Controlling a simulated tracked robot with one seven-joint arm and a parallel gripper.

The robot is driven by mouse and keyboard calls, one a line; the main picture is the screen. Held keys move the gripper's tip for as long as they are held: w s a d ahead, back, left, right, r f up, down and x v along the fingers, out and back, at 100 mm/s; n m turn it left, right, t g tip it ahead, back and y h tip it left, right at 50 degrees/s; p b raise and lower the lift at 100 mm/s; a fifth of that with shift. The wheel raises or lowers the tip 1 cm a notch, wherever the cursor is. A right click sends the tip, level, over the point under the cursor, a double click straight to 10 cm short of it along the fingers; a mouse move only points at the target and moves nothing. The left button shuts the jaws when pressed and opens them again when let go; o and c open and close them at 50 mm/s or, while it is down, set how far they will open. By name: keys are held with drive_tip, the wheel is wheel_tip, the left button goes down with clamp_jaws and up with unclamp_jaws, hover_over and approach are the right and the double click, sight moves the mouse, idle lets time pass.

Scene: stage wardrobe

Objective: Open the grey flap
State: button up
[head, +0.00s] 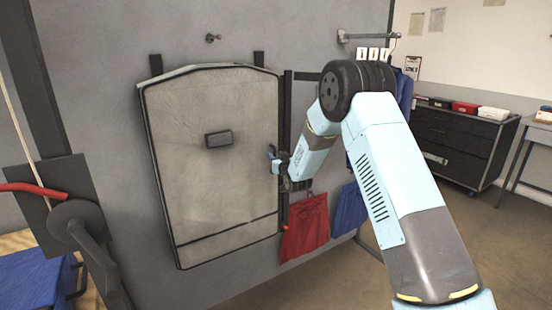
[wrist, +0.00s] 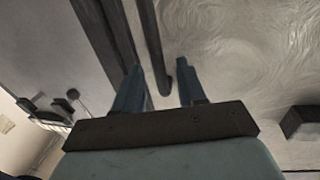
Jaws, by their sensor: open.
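The grey flap (head: 205,110) is a large pale panel on the darker grey wall, with a dark line across its lower part. It looks flat against the wall; I cannot tell whether it stands slightly ajar. A dark block (head: 218,138) sits near its middle and shows at the right of the wrist view (wrist: 304,122). My gripper (head: 275,158) is at the flap's right edge, about mid-height. In the wrist view my open fingers (wrist: 157,85) point along the flap's surface (wrist: 235,50), and the end of a dark bar (wrist: 160,75) shows between them. Contact cannot be told.
A dark upright rail (head: 287,110) runs beside the flap's right edge. Red cloth (head: 305,228) and blue cloth (head: 349,208) hang below right. A lever with a red handle (head: 32,188) stands at left. A dark drawer cabinet (head: 455,140) is at the far right, with open floor before it.

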drive_tip(key=shift+w, duration=0.1)
drive_tip(key=shift+c, duration=0.3)
clamp_jaws()
idle(0.4)
